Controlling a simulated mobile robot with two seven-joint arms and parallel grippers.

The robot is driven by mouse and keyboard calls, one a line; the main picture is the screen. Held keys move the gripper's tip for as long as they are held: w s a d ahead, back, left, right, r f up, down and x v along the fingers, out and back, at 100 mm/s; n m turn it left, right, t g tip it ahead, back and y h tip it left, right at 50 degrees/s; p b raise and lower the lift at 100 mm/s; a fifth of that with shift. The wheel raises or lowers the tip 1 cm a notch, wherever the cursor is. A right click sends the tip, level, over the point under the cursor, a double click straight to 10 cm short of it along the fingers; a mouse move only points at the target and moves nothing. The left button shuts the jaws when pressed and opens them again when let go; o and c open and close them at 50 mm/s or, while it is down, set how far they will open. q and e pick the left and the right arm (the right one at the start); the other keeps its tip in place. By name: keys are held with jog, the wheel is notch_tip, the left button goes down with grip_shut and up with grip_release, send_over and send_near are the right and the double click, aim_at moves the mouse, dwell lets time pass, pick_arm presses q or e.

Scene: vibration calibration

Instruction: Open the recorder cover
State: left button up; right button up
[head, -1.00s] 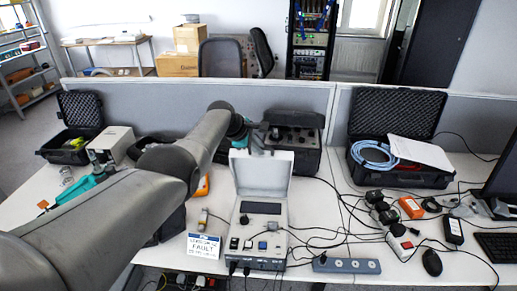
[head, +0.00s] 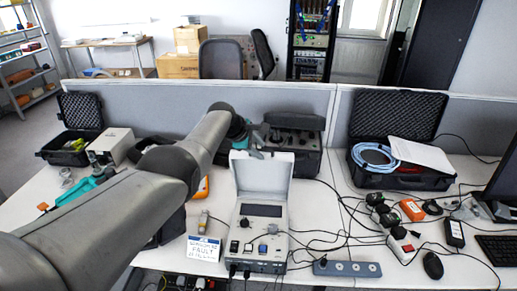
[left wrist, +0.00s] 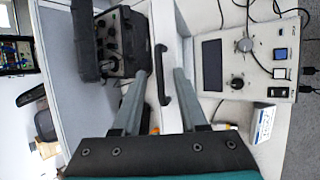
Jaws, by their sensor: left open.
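The recorder (head: 258,238) is a white box with a dark display and knobs on the white table in the head view. Its white cover (head: 262,175) stands raised at the back edge. The recorder panel also shows in the left wrist view (left wrist: 232,88). My left gripper (head: 252,146) is at the top of the cover, partly hidden by my forearm. In the left wrist view my left gripper (left wrist: 160,74) is open, its fingers on either side of the cover's black handle (left wrist: 161,76). I cannot tell whether they touch it. My right gripper is not in view.
A black instrument case (head: 294,138) stands close behind the cover. A white fault card (head: 203,248) stands left of the recorder. An open black case (head: 400,170) with blue cable sits at right. A grey partition borders the table.

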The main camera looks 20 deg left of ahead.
pick_arm(q)
jog(key=shift+r, duration=0.1)
jog(key=p+v, duration=0.6)
jog(key=v, duration=0.9)
jog(key=shift+p, duration=0.35)
jog(key=shift+s, duration=0.15)
dwell(0.3)
